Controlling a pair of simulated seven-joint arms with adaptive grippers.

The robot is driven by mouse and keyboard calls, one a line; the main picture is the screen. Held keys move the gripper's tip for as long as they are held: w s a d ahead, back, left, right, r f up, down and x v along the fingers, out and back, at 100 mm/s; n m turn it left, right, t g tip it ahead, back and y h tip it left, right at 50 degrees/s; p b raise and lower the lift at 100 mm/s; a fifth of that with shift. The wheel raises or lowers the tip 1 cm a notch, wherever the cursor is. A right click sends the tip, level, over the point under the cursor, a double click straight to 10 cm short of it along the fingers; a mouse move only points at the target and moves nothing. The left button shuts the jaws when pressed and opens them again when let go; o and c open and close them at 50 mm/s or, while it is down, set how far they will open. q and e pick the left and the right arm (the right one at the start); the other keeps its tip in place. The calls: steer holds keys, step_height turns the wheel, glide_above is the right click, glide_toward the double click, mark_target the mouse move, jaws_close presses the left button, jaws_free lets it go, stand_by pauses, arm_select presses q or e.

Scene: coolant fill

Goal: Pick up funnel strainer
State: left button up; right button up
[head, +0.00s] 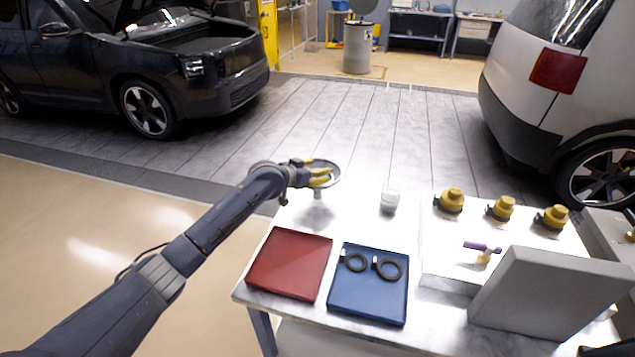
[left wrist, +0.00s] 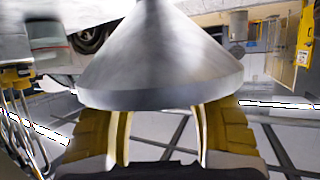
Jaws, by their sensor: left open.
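The funnel strainer (head: 332,171) is a grey metal cone with a wide round rim. It is at the far left corner of the white table, wide side up and narrow spout down. My left gripper (head: 319,176) is at its near side, with yellow fingers by the rim. In the left wrist view the funnel's cone (left wrist: 160,60) fills the upper middle. The open yellow fingers (left wrist: 162,128) stand apart on either side below its rim. I cannot tell whether they touch it. My right gripper is not in view.
A red tray (head: 290,264) and a blue tray (head: 368,308) with two dark rings lie at the table front. A translucent cup (head: 389,202) stands right of the funnel. Yellow-capped fittings (head: 504,208), a purple-handled valve (head: 482,247) and a grey panel (head: 552,296) are at right.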

arm_select(q)
steer(key=shift+w+d+f, duration=0.1)
steer(key=shift+w, duration=0.05)
steer(key=shift+c, duration=0.6)
jaws_close()
